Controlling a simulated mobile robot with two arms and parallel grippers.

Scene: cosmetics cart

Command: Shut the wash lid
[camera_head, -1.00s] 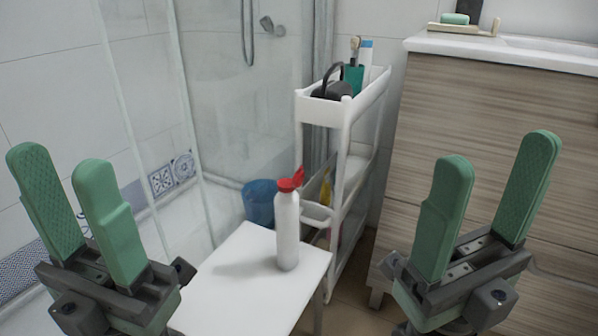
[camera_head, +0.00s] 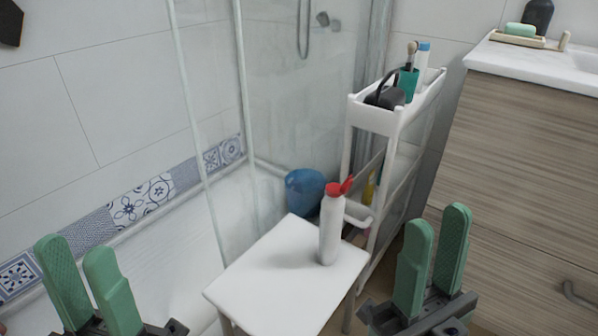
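The wash bottle (camera_head: 330,232) is white and stands upright on a small white table (camera_head: 262,268). Its red lid (camera_head: 338,188) is tilted up and open at the top, with the flap pointing up to the right. My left gripper (camera_head: 72,262) is open and empty at the lower left, well apart from the bottle. My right gripper (camera_head: 436,232) is open and empty at the lower right, to the right of the table and apart from the bottle.
A white shelf cart (camera_head: 372,118) holding cups and brushes stands behind the bottle on the right. A blue bucket (camera_head: 304,188) is behind the table. A wooden cabinet (camera_head: 525,150) fills the right side. The table top left of the bottle is clear.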

